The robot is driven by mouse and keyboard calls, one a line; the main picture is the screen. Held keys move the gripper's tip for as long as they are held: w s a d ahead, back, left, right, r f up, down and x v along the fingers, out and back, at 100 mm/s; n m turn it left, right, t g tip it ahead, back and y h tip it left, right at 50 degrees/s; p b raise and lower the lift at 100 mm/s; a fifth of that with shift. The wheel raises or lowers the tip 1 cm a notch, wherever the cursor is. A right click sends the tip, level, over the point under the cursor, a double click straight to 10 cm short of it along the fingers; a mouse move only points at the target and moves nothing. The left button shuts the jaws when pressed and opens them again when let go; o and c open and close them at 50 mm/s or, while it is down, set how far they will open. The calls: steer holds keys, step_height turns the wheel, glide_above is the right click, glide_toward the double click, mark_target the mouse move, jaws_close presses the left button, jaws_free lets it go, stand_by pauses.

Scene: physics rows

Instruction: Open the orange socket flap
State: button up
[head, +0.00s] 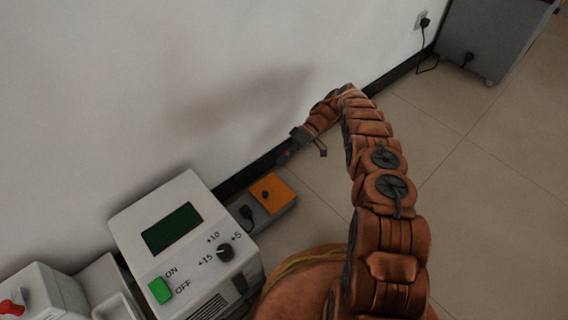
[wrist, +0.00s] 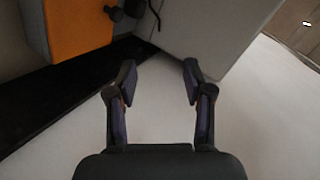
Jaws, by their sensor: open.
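The orange socket flap (head: 272,193) lies over part of a grey socket box (head: 279,216) on the floor by the wall, beyond the white device. It looks shut, and a small dark knob (head: 264,194) stands on it. In the wrist view the orange flap (wrist: 80,28) fills the upper left, with its dark knob (wrist: 116,13) near its right edge. My gripper (head: 307,154) is up and to the right of the flap, close to the wall, and apart from it. In the wrist view my gripper (wrist: 158,72) is open with nothing between its fingers.
A black plug (head: 246,213) sits in the box beside the flap. A white device (head: 185,240) with a dial and green switch stands nearer. Black skirting (head: 232,188) runs along the wall. Tiled floor (head: 470,180) to the right is clear; a grey cabinet (head: 488,38) stands far off.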

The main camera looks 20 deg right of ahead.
steer(key=shift+r, duration=2.35)
